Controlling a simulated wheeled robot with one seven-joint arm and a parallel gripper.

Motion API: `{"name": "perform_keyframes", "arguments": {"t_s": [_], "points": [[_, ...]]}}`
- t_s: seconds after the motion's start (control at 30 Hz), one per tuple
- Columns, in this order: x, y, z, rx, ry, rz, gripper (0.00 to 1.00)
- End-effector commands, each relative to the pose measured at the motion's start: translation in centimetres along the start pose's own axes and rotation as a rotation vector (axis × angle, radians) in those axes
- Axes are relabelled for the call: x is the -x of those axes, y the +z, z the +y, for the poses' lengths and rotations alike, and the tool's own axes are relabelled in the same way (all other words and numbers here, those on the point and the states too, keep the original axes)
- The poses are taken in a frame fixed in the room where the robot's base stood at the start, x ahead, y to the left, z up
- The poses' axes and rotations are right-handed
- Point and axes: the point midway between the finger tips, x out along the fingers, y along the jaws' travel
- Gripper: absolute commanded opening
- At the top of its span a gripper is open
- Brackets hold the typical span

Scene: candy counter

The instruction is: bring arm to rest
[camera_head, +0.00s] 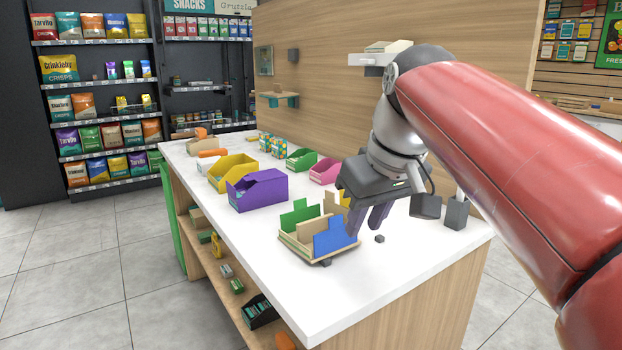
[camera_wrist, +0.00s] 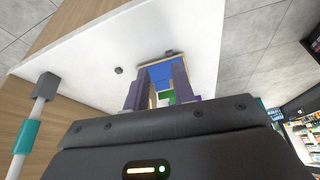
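My red arm reaches in from the right in the head view. My gripper (camera_head: 368,220) points down over the near right part of the white counter (camera_head: 400,270), beside a wooden tray (camera_head: 297,245) with blue and green panels. In the wrist view my gripper (camera_wrist: 160,88) has its two dark purple fingers apart, with nothing seen held between them. The tray's blue panel (camera_wrist: 158,75) shows beyond the fingers. Whether the fingers touch the tray cannot be told.
A small dark cube (camera_head: 379,239) lies right of the tray. A purple bin (camera_head: 258,190), a yellow bin (camera_head: 232,170), a green bin (camera_head: 301,159) and a pink bin (camera_head: 326,171) stand farther back. A grey post base (camera_head: 456,213) stands at the right. The counter's front right corner is clear.

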Motion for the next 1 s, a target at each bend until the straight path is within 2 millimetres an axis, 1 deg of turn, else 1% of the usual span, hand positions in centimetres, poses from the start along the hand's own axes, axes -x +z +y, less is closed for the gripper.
{"name": "perform_keyframes", "arguments": {"t_s": [0.03,0.17,0.27,0.37,0.4,0.5,0.6,0.7,0.77,0.87,1.0], "points": [[-0.3,1.0,0.0,-0.019,0.011,0.001,0.25],[-1.7,3.8,0.2,-0.081,0.044,0.007,0.25],[-3.1,6.8,0.4,-0.142,0.074,0.016,0.25],[-5.3,10.9,0.5,-0.219,0.111,0.031,0.25],[-6.4,12.8,0.5,-0.251,0.126,0.039,0.25],[-8.9,17.0,0.5,-0.321,0.155,0.058,0.25],[-11.1,20.3,0.3,-0.372,0.173,0.071,0.25],[-12.6,22.3,0.2,-0.403,0.183,0.081,0.25],[-13.1,23.0,0.1,-0.412,0.186,0.084,0.25],[-13.4,23.4,0.1,-0.42,0.188,0.086,0.25],[-13.5,23.4,0.1,-0.419,0.187,0.085,0.25]]}}
